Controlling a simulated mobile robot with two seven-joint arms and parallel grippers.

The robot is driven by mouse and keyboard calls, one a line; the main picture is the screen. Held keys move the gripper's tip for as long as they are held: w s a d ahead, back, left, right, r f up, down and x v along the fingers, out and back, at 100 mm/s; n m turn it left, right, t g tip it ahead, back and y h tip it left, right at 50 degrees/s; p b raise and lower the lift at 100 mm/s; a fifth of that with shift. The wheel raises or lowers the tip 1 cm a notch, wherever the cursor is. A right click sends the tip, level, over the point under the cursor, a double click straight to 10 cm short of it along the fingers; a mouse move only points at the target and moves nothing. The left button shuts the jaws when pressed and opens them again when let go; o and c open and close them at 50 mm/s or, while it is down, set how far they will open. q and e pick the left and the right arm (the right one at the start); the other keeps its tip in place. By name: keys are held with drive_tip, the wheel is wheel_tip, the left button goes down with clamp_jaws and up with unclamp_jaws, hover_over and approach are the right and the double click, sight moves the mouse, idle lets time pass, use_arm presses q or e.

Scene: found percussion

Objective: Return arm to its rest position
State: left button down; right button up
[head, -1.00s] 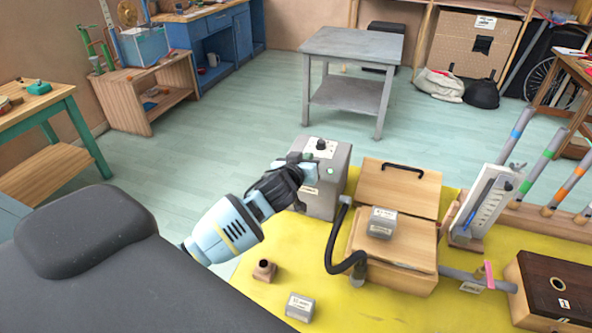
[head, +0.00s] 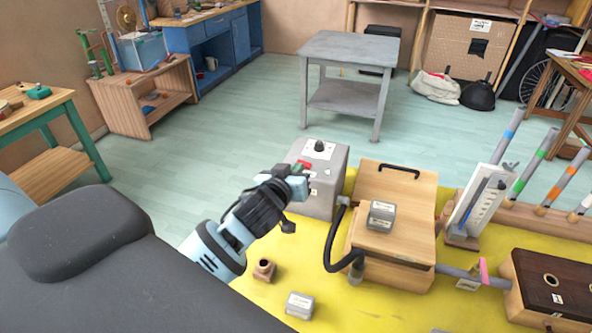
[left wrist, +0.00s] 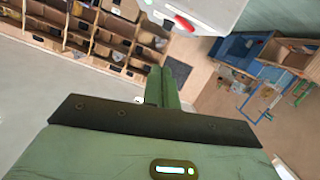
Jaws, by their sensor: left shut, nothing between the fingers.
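My left gripper (head: 292,186) is in front of the grey control box (head: 325,160) in the head view, at its left side. Its fingers (left wrist: 163,86) are together in the left wrist view, with nothing between them. The box has a dark knob on top and a red piece (head: 298,168) near its left edge, just beyond my fingertips. The red piece also shows on the box in the left wrist view (left wrist: 184,22). I cannot tell whether fingertips and box touch. My right gripper is not in view.
The box stands on a yellow surface (head: 325,268) beside a wooden bellows-like case (head: 395,205) with a grey block (head: 381,214) on it. A black hose (head: 333,240) curves in front. A small brown piece (head: 264,269) and another grey block (head: 299,305) lie near my arm.

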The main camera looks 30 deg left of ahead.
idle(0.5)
use_arm(q)
drive_tip(key=s+d+f+m+g+h, duration=0.15)
drive_tip(key=s+f+g, duration=0.25)
drive_tip(key=s+f, duration=0.45)
drive_tip(key=s+d+f+m+g, duration=0.1)
drive_tip(key=s+d+f+g, duration=0.2)
drive_tip(key=s+f, duration=0.5)
drive_tip(key=s+d+f+m+g+h, duration=0.1)
drive_tip(key=s+d+m+g, duration=0.15)
drive_tip(key=s, duration=0.75)
drive_tip(key=s+d+f+m+g+h, duration=0.15)
drive_tip(key=s+g, duration=0.25)
drive_tip(key=s, duration=0.7)
drive_tip(key=w+d+f+t, duration=0.2)
drive_tip(key=w+f+t, duration=0.5)
drive_tip(key=f, duration=0.3)
drive_tip(key=shift+d+t+h, duration=0.35)
drive_tip(key=shift+t+h, duration=0.05)
drive_tip(key=shift+t, duration=0.05)
drive_tip(key=shift+f, duration=0.1)
drive_tip(key=shift+s, duration=0.1)
